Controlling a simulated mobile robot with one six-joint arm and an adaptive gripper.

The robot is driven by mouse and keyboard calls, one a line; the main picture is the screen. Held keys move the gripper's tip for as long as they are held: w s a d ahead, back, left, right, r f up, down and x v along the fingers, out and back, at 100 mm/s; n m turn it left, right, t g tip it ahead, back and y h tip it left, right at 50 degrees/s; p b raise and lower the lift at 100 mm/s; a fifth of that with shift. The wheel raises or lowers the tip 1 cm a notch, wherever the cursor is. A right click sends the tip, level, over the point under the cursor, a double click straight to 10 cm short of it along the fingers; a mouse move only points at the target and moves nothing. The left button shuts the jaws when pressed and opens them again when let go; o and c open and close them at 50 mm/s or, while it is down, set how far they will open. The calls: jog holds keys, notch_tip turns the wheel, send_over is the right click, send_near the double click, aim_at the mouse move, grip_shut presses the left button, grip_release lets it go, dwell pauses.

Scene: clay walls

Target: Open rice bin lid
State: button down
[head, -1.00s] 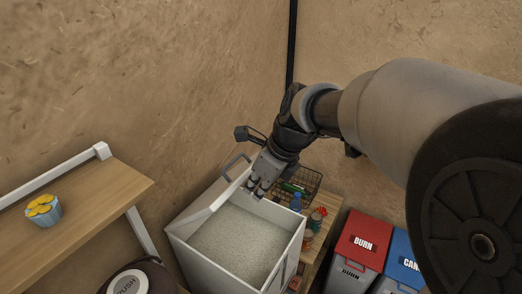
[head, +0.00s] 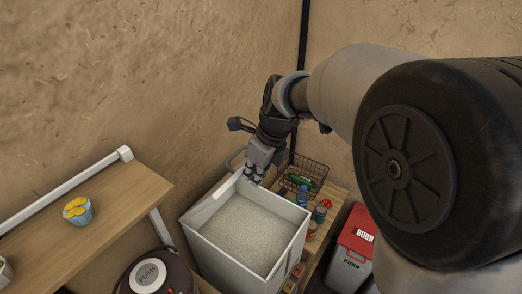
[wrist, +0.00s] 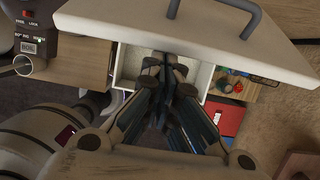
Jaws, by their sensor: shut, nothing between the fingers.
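The white rice bin (head: 287,254) stands open in the head view, with pale rice (head: 245,232) showing inside. Its lid (head: 212,202) is raised along the left side, beside the wall, with a grey handle (head: 234,160) at its far end. My gripper (head: 256,174) is at the far corner of the bin, close to the raised lid; whether it touches is unclear. In the wrist view, the lid (wrist: 190,35) spans the top with its handle (wrist: 236,14). My fingers (wrist: 163,68) are together and empty below the lid's edge. The bin's inside (wrist: 128,66) is partly hidden behind them.
A round PUSH-lidded bin (head: 150,275) and a wooden shelf (head: 125,190) with a yellow-filled cup (head: 78,212) are left.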

jog(key=w+a+r+p, duration=0.1)
jog(key=p, duration=0.1)
jog(key=w+a+r+p, duration=0.1)
jog(key=a+r+p, duration=0.1)
jog(key=w+a+r+p, duration=0.1)
jog(key=a+p, duration=0.1)
jog(key=shift+w+a+r+p, duration=0.25)
jog(key=shift+w+r+p, duration=0.05)
jog(key=shift+p, duration=0.05)
jog(key=shift+w+a, duration=0.15)
jog(key=shift+a, duration=0.05)
